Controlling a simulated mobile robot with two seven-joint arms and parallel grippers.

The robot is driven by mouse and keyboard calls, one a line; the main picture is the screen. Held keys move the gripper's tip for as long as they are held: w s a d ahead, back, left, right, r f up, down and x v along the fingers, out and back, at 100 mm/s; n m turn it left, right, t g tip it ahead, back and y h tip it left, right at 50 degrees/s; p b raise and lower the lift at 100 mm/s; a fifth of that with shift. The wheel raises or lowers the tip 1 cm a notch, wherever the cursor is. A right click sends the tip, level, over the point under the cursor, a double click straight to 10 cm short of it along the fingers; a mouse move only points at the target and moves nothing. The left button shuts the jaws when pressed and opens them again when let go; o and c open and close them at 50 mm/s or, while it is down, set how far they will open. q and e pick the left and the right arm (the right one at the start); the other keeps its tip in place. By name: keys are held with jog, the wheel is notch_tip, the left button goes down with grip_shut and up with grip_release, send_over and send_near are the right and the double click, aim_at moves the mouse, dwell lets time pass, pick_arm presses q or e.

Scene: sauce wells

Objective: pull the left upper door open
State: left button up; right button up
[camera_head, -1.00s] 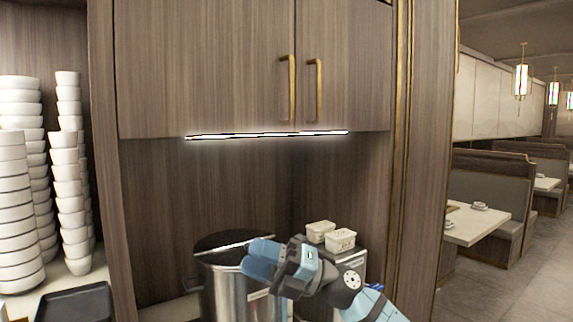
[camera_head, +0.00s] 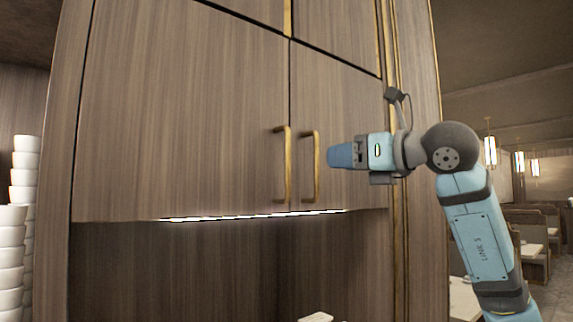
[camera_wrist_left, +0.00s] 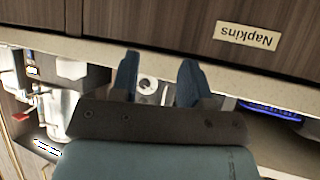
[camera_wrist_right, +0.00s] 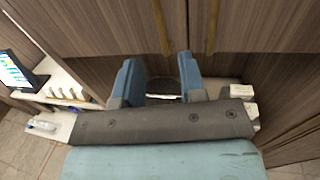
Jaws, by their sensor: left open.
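The left upper door (camera_head: 185,115) is a wood-grain panel, shut flush beside the right upper door (camera_head: 345,120). Its vertical brass handle (camera_head: 281,165) is at its lower right edge. The right door's handle (camera_head: 309,167) is just beside it. My right gripper (camera_head: 332,156) is next to the right door's handle, on its right in the picture. Its fingers are spread and empty in the right wrist view (camera_wrist_right: 158,78), with both handles above them. My left gripper (camera_wrist_left: 157,80) is outside the head view; its wrist view shows it open and empty over a counter.
A lit strip (camera_head: 250,216) runs under the doors, above an open alcove. Stacked white bowls (camera_head: 12,250) stand at the left. A "Napkins" label (camera_wrist_left: 247,36) shows upside down on a panel near my left gripper. Booths (camera_head: 530,235) lie at the right.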

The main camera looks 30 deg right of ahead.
jog(key=p, duration=0.4)
send_over(288, 194)
jog(key=shift+w+d, duration=0.15)
jog(key=shift+w, duration=0.15)
jog(key=shift+f, duration=0.1)
jog(key=shift+c, duration=0.4)
grip_shut()
